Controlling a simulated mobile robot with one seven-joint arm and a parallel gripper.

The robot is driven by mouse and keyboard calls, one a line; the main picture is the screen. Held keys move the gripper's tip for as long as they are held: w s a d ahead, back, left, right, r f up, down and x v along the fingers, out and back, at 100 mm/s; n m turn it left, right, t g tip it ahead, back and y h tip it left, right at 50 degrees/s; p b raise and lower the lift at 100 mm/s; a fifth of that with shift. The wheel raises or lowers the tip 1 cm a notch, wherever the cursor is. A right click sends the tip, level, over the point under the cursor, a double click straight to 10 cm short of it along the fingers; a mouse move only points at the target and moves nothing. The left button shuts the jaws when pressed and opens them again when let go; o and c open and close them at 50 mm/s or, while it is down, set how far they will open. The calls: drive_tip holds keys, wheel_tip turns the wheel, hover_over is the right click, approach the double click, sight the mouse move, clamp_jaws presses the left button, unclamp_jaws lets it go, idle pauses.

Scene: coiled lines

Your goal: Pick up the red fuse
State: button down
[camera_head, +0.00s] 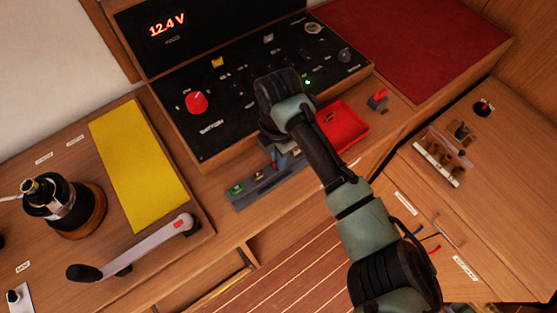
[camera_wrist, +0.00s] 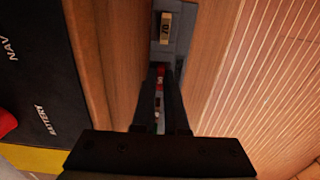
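A small red piece, likely the red fuse (camera_wrist: 161,71), shows in the wrist view between the tips of my gripper (camera_wrist: 165,78). It sits at the long grey fuse strip (camera_wrist: 182,40). The two dark fingers stand apart with a narrow gap, and a slice of the strip shows between them. I cannot tell whether either finger touches the fuse. In the head view my gripper (camera_head: 276,158) points down at the middle of the grey strip (camera_head: 258,190), and my arm hides part of it. The red fuse cannot be made out there.
A green piece (camera_head: 237,188) is on the strip's left end. The black panel (camera_head: 185,118) with a red knob (camera_head: 196,103) rises behind. A red tray (camera_head: 352,124) and a small red-topped part (camera_head: 378,98) are to the right. A lever (camera_head: 140,248) lies left.

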idle(0.4)
wheel_tip(320, 180, up, 10)
drive_tip(key=shift+b, duration=0.35)
